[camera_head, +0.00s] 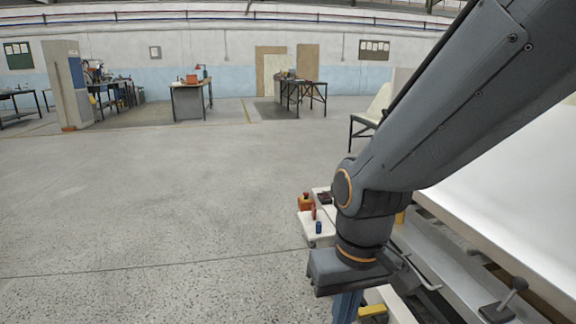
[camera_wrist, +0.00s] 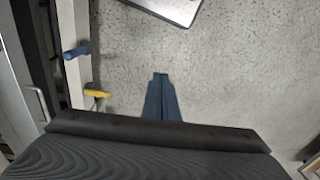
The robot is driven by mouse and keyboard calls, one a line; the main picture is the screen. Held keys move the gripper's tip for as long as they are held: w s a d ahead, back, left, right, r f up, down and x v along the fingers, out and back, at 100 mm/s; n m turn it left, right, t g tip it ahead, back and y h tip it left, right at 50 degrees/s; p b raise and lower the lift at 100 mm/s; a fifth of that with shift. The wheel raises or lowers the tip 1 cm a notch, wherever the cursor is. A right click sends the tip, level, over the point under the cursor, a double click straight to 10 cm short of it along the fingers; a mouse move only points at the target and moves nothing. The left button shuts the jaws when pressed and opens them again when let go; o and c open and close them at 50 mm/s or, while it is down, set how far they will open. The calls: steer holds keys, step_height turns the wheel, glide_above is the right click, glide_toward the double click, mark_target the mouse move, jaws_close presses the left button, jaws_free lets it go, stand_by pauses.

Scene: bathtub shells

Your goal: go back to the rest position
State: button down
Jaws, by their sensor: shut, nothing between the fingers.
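My gripper (camera_wrist: 160,78) shows in the wrist view as two blue fingers pressed together, pointing over bare grey floor with nothing between them. In the head view my gripper (camera_head: 347,305) hangs below the dark wrist and runs out of the bottom edge, so its tips are hidden there. My arm comes in from the upper right, in front of a large white shell (camera_head: 515,170).
A frame with a metal handle (camera_head: 422,276) and a black-knobbed lever (camera_head: 504,300) lies at right. A small ledge (camera_head: 309,226) holds a blue item (camera_head: 319,227). The wrist view shows blue (camera_wrist: 76,50) and yellow (camera_wrist: 97,93) handles at left. Floor at left is clear.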

steer(key=s+d+r+m+p, duration=0.2)
steer(key=d+r+p, duration=0.8)
steer(key=p, duration=0.5)
step_height(320, 180, up, 3)
steer(key=shift+s+d+f+m+h, duration=0.2)
steer(key=shift+m+h, duration=0.2)
